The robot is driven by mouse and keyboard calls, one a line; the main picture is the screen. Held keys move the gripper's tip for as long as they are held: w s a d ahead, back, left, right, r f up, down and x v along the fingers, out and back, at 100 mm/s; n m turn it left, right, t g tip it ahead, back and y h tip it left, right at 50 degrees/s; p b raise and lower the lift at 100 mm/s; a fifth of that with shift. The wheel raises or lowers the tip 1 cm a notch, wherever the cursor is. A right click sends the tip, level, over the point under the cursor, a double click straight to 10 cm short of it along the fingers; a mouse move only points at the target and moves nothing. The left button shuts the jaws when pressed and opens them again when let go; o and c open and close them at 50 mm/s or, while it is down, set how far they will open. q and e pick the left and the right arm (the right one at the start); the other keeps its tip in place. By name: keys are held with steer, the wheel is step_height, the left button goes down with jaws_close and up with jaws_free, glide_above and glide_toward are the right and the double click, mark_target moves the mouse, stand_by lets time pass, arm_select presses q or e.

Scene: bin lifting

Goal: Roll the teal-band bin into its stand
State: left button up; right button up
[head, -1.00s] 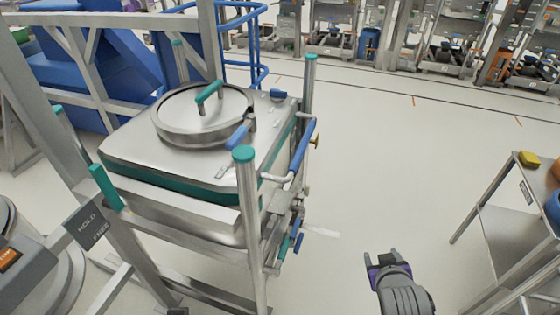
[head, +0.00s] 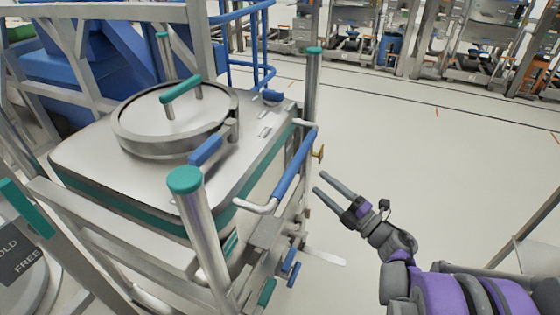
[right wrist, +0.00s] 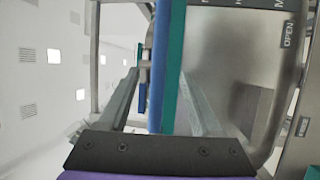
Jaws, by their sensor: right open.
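The teal-band bin (head: 80,205) is a steel box with a round lid and teal lid handle. It sits in a wheeled frame with teal-capped posts. A blue push bar (head: 294,165) runs along its right side. My right gripper (head: 319,183) is open, its fingers pointing at this bar, just right of it. In the right wrist view the blue bar (right wrist: 166,60) appears between the open fingers (right wrist: 158,75), with no clear contact. A grey frame (head: 85,12) at the upper left may be the stand; I cannot tell for sure. My left gripper is out of view.
A HOLD/FREE sign (head: 22,258) and a teal grip (head: 25,207) are at the left edge. A blue railing (head: 262,45) stands behind the bin. Blue and teal pedals (head: 290,268) are low on the bin's right. The floor (head: 420,150) to the right is clear.

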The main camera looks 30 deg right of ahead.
mark_target(295, 163)
steer(key=x, duration=1)
steer(key=shift+w+a+r, duration=0.15)
steer(key=shift+w+a, duration=0.15)
steer(key=shift+a, duration=0.05)
jaws_close()
stand_by(1.0)
